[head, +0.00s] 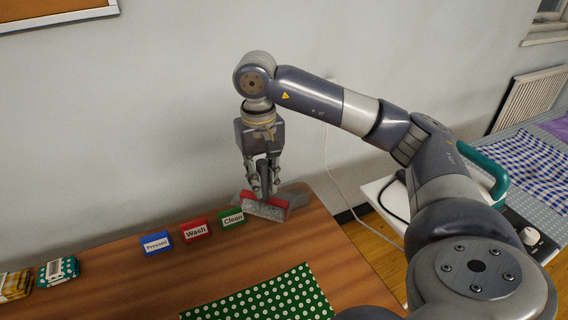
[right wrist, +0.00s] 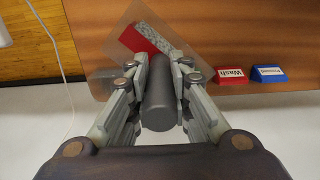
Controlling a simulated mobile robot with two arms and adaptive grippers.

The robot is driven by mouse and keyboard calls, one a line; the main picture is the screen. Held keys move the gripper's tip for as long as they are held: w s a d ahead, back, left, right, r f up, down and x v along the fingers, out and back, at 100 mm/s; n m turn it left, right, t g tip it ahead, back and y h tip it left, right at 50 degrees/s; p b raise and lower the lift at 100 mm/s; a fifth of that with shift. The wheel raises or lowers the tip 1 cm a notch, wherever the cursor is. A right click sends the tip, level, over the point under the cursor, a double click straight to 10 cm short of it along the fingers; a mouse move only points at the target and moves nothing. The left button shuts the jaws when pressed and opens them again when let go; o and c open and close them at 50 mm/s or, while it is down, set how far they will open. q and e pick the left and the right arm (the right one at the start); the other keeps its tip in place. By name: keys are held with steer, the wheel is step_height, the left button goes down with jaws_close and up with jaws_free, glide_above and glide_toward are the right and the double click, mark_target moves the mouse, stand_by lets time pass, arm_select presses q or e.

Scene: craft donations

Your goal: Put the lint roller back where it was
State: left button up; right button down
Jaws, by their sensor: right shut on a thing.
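My right gripper (head: 263,186) points down near the table's back edge, its fingers closed around the dark grey cylindrical handle of what looks like the lint roller (right wrist: 158,97). At the handle's lower end is a red block with a speckled grey face (head: 264,206), low over the table or touching it. It also shows beyond the fingers in the right wrist view (right wrist: 139,40). I cannot tell whether the block is part of the roller. A translucent flat piece (head: 296,196) lies around and under it. My left gripper is not in view.
A green "Clean" sign (head: 232,217), red "Wash" sign (head: 195,230) and blue "Pressed" sign (head: 156,243) stand left of the gripper on the wooden table (head: 110,266). A green dotted cloth (head: 262,298) lies in front. Patterned bundles (head: 58,271) sit far left. The wall is close behind.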

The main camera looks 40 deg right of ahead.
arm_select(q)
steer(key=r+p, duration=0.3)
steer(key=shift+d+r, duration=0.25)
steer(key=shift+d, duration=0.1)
arm_select(e)
steer(key=w+d+f, duration=0.2)
steer(key=w+d, duration=0.1)
steer(key=d, duration=0.3)
steer(key=w+d+f, duration=0.2)
steer(key=w+d, duration=0.1)
steer(key=d, duration=0.3)
steer(key=shift+w+d+f, duration=0.2)
steer(key=shift+w+f, duration=0.15)
steer(key=shift+f, duration=0.05)
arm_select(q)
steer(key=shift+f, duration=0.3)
arm_select(e)
steer(key=shift+s+f, duration=0.1)
steer(key=shift+f, duration=0.45)
steer(key=c, duration=1.5)
jaws_free()
steer(key=shift+a, duration=0.1)
steer(key=shift+o, duration=0.2)
steer(key=shift+f, duration=0.1)
